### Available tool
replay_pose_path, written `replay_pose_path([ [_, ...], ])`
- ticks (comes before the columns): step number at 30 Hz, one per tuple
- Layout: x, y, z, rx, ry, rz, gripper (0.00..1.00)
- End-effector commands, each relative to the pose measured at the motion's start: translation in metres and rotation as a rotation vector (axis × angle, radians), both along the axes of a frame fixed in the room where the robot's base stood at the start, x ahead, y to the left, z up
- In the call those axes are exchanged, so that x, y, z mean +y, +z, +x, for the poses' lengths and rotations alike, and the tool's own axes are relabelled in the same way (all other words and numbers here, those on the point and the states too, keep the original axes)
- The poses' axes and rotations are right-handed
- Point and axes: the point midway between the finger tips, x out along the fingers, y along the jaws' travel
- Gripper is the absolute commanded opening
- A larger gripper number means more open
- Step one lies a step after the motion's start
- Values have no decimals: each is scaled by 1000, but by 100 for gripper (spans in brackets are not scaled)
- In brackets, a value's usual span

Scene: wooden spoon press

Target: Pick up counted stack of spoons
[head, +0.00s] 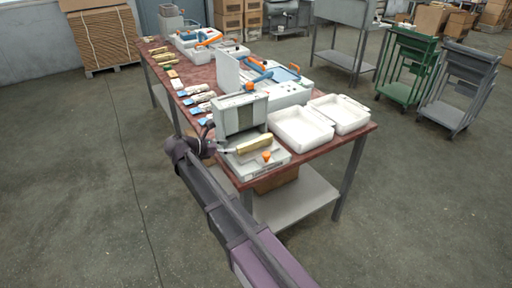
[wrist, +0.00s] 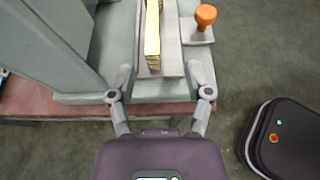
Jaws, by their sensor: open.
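A stack of wooden spoons (head: 254,144) lies on the plate of a grey press machine (head: 240,112) at the near end of the table. In the wrist view the stack (wrist: 153,40) is a narrow pale block, seen end-on. In the head view my gripper (head: 222,150) is at the left of the stack, small and partly hidden.
An orange knob (wrist: 206,15) stands right of the stack. Two white trays (head: 302,127) sit to the right on the red table (head: 361,130). Several wrapped bundles (head: 196,98) lie along the left edge. Cardboard boxes and carts stand beyond on open floor.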

Motion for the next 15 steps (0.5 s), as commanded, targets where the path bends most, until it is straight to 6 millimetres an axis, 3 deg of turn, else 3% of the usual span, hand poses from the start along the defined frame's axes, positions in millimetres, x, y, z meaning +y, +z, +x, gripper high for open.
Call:
replay_pose_path([
  [6, -26, -15, 17, -1, -3, 1, 65],
  [15, -38, -18, 26, 0, -1, 0, 65],
])
